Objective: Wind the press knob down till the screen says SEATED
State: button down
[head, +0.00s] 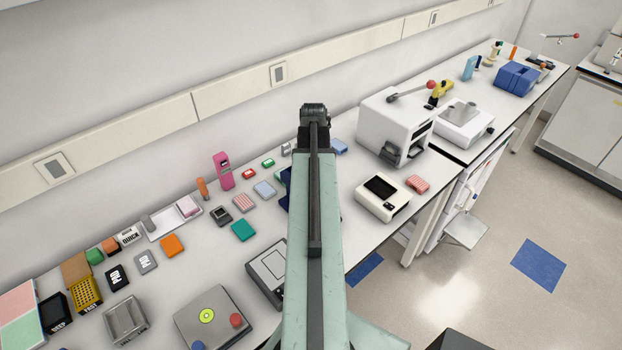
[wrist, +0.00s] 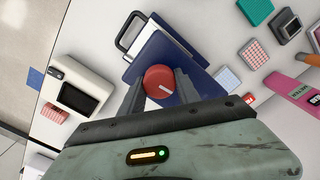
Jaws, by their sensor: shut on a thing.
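The red round press knob (wrist: 160,75) has a white pointer mark towards the lower right in the wrist view. It sits over a dark blue press (wrist: 172,58) with a grey loop handle at its upper left. My gripper (wrist: 160,88) has one finger on each side of the knob and is shut on it. In the head view my arm hides the knob and most of the press; only a dark blue edge (head: 286,188) shows. No screen on the press is visible, and no SEATED text can be read.
A white device with a dark screen (head: 383,187) stands right of my arm, close to the press in the wrist view (wrist: 78,98). A larger white machine (head: 390,128) stands behind it. Several small blocks and racks crowd the bench to the left.

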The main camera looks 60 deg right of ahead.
jog(key=shift+w+a+m, duration=0.1)
jog(key=shift+a+m, duration=0.1)
jog(key=shift+m, duration=0.4)
jog(key=c, duration=1)
grip_release()
jog(key=shift+o, duration=0.6)
jog(key=shift+w+a, duration=0.1)
notch_tip(320, 180, up, 8)
jog(key=p, duration=0.8)
